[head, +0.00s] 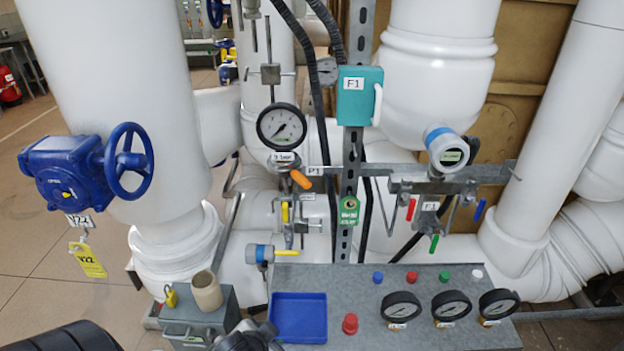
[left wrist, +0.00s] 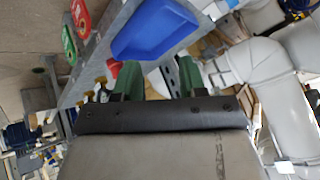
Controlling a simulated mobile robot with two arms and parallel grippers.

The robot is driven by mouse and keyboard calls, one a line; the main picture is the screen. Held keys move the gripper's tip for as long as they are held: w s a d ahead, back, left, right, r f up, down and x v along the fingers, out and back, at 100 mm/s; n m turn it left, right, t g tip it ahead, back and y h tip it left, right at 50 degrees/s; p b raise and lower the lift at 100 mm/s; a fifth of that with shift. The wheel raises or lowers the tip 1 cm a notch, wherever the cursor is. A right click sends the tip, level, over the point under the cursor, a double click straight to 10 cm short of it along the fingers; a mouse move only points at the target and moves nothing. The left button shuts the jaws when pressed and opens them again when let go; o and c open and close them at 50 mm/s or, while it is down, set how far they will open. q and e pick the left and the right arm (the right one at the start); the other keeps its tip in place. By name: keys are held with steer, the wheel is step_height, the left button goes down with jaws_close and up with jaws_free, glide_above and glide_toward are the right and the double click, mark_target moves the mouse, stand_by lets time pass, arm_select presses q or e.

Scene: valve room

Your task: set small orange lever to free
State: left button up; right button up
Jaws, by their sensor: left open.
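The small orange lever (head: 301,180) sits just below the round white gauge (head: 282,126), by the P1 label (head: 312,171). It slants down to the right; any position marking beside it is too small to read. My left gripper shows in the left wrist view (left wrist: 158,78), with two green fingers apart and nothing between them. In the head view, a dark part at the bottom edge, probably of my left arm, is below and left of the lever, well apart from it. My right gripper is in neither view.
A grey bench carries a blue tray (head: 298,317), a red knob (head: 350,324) and several gauges. A yellow lever (head: 285,212) hangs close below the orange one. Black hoses and a perforated post (head: 341,251) stand to its right. A blue handwheel valve (head: 128,160) is at left.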

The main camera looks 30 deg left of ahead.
arm_select(q)
steer(key=w+a+r+m+t+y, duration=0.1)
steer(key=w+a+r+m+t, duration=0.1)
steer(key=w+a+r+t, duration=0.5)
steer(key=m+h, duration=1.4)
steer(key=m, duration=0.7)
glide_toward(299, 182)
steer(key=x, duration=0.3)
steer(key=p+x, duration=0.3)
steer(key=x, duration=0.5)
steer(key=shift+w+r, duration=0.15)
steer(key=shift+w+d+p, duration=0.35)
steer(key=shift+w+d, duration=0.1)
steer(key=shift+w, duration=0.1)
steer(key=shift+f, duration=0.25)
jaws_close()
